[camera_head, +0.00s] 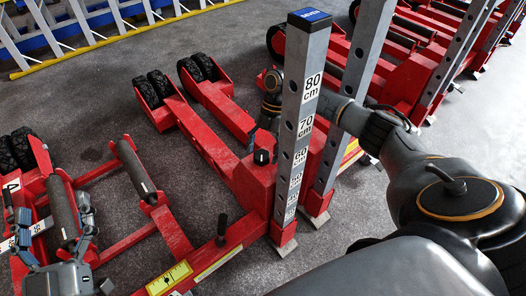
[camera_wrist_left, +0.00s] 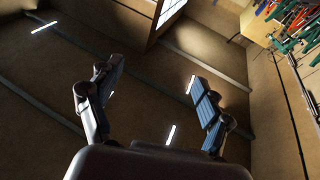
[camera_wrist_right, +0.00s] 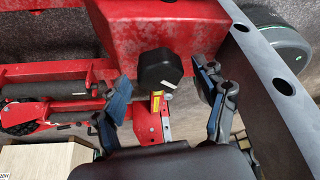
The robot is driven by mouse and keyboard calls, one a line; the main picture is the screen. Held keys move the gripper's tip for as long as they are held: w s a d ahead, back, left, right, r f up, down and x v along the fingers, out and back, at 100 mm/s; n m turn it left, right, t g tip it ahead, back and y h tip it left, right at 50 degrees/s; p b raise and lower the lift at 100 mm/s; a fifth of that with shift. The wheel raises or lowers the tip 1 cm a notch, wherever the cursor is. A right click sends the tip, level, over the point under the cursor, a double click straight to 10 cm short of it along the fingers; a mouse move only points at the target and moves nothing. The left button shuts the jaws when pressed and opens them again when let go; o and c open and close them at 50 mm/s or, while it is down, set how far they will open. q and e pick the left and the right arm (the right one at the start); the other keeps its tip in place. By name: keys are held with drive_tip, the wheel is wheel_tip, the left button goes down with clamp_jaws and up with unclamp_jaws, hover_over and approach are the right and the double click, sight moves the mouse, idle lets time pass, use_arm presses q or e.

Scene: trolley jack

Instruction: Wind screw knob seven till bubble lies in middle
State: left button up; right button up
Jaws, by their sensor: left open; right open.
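A black faceted knob (camera_head: 262,157) with a white mark stands on a red jack body, beside the grey post marked in cm. In the right wrist view the knob (camera_wrist_right: 160,70) lies between and beyond the fingers of my right gripper (camera_wrist_right: 165,100), which is open and apart from it. In the head view this gripper (camera_head: 262,128) is partly hidden behind the post. My left gripper (camera_head: 52,225) is open and empty over the left jack; it also shows open in the left wrist view (camera_wrist_left: 155,105).
A yellow scale plate (camera_head: 170,278) with black ticks is on the near red beam. Another black knob (camera_head: 222,226) stands above that beam. The grey post (camera_head: 300,110) rises close to my right arm. More red jacks stand at the upper right. Grey floor is open at the upper left.

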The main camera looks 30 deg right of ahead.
drive_tip(key=shift+c, duration=0.2)
drive_tip(key=c, duration=1.1)
drive_tip(key=shift+r+m+p, duration=0.1)
drive_tip(key=shift+m+p, duration=0.3)
drive_tip(key=shift+p, duration=0.5)
use_arm(q)
wheel_tip(320, 180, down, 12)
drive_tip(key=s+a+g+y+p, duration=0.2)
drive_tip(key=g, duration=0.6)
use_arm(e)
drive_tip(key=shift+s+m+t, duration=0.1)
drive_tip(key=shift+m+t, duration=0.2)
drive_tip(key=shift+m, duration=0.2)
drive_tip(key=shift+m+p, duration=0.5)
drive_tip(key=shift+p, duration=0.1)
drive_tip(key=shift+m+t+p, duration=0.4)
drive_tip(key=shift+m+p, duration=0.2)
drive_tip(key=shift+p, duration=0.05)
use_arm(q)
drive_tip(key=s+a+f+g+y, duration=0.2)
drive_tip(key=s+a+f+g, duration=0.3)
drive_tip(key=s+f+g, duration=0.3)
drive_tip(key=s+f, duration=0.1)
drive_tip(key=s, duration=0.3)
drive_tip(key=shift+s+n+y, duration=0.35)
drive_tip(key=shift+n+y, duration=0.05)
